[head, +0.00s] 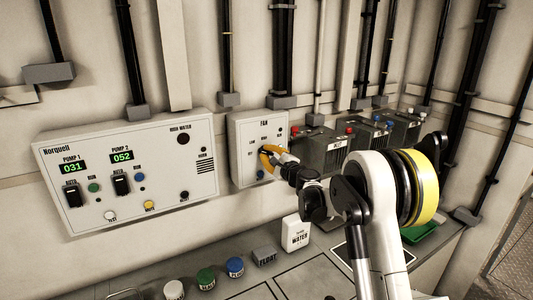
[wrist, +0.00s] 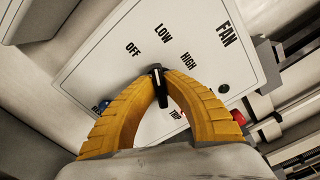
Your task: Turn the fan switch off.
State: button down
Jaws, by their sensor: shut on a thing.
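The fan panel (head: 243,150) is a white box on the wall, marked FAN, and it fills much of the wrist view (wrist: 110,60). Its black fan switch (wrist: 157,78) is a narrow knob below the labels OFF, LOW and HIGH. The knob's upper end points up in the wrist view, roughly between OFF and LOW and nearer LOW; the exact setting is hard to tell. My gripper (wrist: 158,84) has its yellow fingertips shut on the knob, one on each side. In the head view my gripper (head: 268,155) covers the switch.
The Norquell pump panel (head: 130,165) is to the left. Dark boxes with terminals (head: 322,150) stand right of the panel. A white water container (head: 296,234) stands on the bench below.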

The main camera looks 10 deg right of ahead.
jog(key=n, duration=0.5)
jog(key=shift+f, duration=0.1)
jog(key=shift+n, duration=0.3)
dwell(0.4)
jog(key=c, duration=1.5)
grip_release()
jog(key=v, duration=1.2)
